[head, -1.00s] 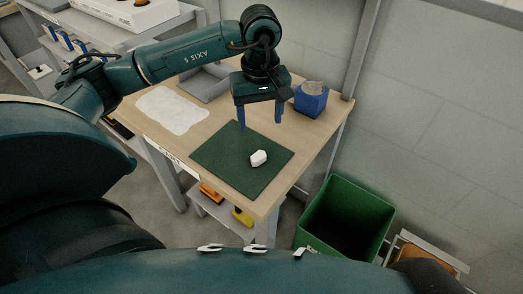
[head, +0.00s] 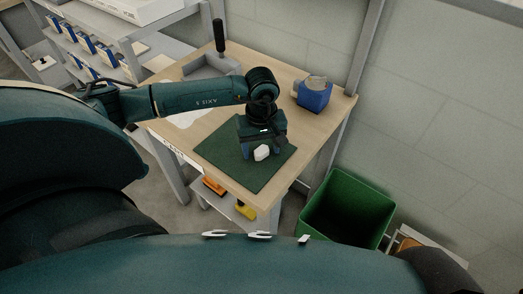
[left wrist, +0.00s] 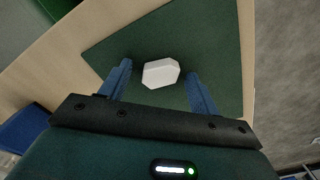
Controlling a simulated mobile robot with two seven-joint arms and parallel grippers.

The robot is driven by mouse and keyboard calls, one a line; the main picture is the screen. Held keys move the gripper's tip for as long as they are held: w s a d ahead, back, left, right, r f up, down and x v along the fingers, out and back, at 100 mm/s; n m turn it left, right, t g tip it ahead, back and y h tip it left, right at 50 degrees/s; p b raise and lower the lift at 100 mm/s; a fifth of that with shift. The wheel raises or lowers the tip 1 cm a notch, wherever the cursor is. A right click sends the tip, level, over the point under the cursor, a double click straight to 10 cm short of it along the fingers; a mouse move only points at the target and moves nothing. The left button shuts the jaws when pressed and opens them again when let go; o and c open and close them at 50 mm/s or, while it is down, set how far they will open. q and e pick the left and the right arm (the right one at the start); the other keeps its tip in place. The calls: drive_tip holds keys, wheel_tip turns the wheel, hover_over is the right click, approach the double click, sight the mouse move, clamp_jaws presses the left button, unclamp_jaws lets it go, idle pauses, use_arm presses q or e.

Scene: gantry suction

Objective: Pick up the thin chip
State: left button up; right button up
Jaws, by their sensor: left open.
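A small white faceted piece (head: 262,153), the only chip-like thing in view, lies on the dark green mat (head: 222,150) on the wooden table. In the left wrist view the white piece (left wrist: 160,73) shows between the two blue fingers, with a gap on each side. My left gripper (head: 263,150) is open and low over the mat, around or just above the piece; the exact height is hard to tell. It also shows in the left wrist view (left wrist: 158,74). My right gripper is not in view.
A blue container (head: 313,96) stands at the table's back right. A green bin (head: 347,210) stands on the floor right of the table. Shelves stand at the left.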

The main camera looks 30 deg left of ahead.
use_arm(q)
drive_tip(key=c, duration=1)
drive_tip(key=shift+r, duration=0.15)
drive_tip(key=shift+c, duration=0.2)
